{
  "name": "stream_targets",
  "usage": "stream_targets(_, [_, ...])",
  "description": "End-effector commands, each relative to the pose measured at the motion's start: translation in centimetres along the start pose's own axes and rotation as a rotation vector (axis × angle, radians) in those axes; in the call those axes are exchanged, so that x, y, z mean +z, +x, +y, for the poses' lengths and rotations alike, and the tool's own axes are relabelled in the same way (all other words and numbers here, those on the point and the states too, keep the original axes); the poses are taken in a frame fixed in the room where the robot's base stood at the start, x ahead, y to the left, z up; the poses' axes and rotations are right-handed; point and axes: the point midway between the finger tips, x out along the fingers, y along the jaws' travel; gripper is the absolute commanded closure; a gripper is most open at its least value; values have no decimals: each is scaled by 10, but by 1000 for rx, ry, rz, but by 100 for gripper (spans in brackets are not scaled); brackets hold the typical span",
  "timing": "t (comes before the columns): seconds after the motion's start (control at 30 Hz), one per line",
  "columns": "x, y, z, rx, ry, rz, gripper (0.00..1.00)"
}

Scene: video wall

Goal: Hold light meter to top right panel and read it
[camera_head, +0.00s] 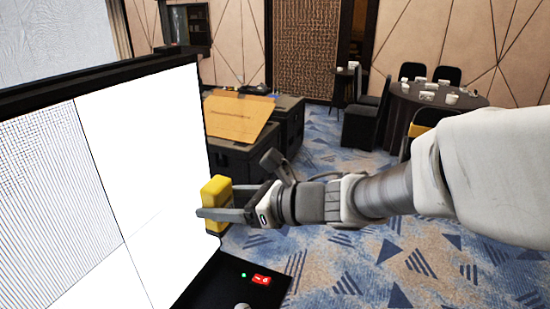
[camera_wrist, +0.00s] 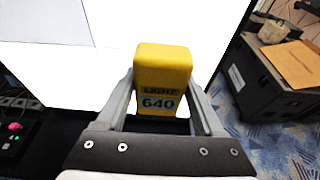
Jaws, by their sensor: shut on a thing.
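The yellow light meter (camera_head: 215,187) is held upright in my gripper (camera_head: 212,208), beside the right edge of the video wall. In the wrist view the light meter (camera_wrist: 162,65) sits between both fingers of my gripper (camera_wrist: 163,88), and its face reads "LIGHT 640". The bright white top right panel (camera_head: 150,130) lies behind and left of the meter; it fills the background of the wrist view (camera_wrist: 110,65). I cannot tell whether the meter touches the panel. My gripper is shut on the meter's sides.
A striped, dimmer panel (camera_head: 45,185) adjoins on the left. A black desk (camera_head: 225,285) with a red display and green light stands below. Black cases (camera_head: 285,115) with a cardboard piece (camera_head: 238,116) stand behind. A round table (camera_head: 430,105) with chairs is at the far right.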

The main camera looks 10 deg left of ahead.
Motion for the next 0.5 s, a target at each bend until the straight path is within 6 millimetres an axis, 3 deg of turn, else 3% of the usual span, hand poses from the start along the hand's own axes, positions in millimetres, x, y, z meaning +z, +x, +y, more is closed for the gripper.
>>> stream_targets(0.5, [-23,-76,-1,-2,-1,-3,97])
